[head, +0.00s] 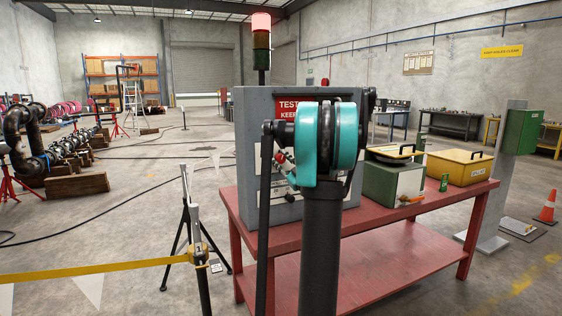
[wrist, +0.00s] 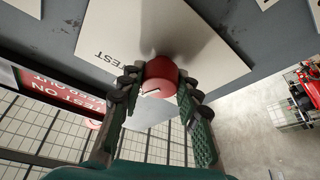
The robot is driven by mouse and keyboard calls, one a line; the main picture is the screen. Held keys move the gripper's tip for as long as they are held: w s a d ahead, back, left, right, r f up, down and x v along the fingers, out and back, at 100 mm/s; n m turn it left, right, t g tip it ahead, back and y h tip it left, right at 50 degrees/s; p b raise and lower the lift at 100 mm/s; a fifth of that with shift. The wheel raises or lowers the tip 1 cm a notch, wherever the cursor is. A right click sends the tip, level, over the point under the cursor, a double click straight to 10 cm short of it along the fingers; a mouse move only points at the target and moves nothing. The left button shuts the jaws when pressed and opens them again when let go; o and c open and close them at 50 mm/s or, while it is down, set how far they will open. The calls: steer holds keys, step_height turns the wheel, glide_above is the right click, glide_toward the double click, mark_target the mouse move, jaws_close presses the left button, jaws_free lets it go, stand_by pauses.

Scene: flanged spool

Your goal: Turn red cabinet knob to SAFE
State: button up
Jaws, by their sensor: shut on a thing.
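The grey cabinet (head: 249,105) stands on a red table, largely hidden by my arm in the head view. In the wrist view the red knob (wrist: 161,76) sits on a pale label plate (wrist: 110,35) on the cabinet's grey face. The word TEST reads upside down left of the knob; no SAFE marking is readable. A pale mark shows on the knob's near end. My gripper (wrist: 160,84) is shut on the knob, one dark padded finger on each side. In the head view my arm hides most of the gripper.
The red table (head: 402,228) also holds a green box (head: 392,186) and a yellow case (head: 459,167) on the right. A stack light (head: 261,23) glows red above the cabinet. A yellow barrier tape (head: 85,271) and its post stand at front left. Open floor lies left of the table.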

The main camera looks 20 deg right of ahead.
steer(key=n+g+y, duration=0.1)
steer(key=n, duration=0.2)
steer(key=n+g+y, duration=0.1)
steer(key=n, duration=0.3)
steer(key=shift+y, duration=0.4)
steer(key=n+g, duration=0.1)
steer(key=n, duration=0.2)
steer(key=n+g, duration=0.1)
steer(key=n, duration=0.2)
steer(key=shift+n+g, duration=0.4)
steer(key=o, duration=1.2)
steer(key=shift+c, duration=0.2)
steer(key=v, duration=1.2)
steer(key=shift+r, duration=0.1)
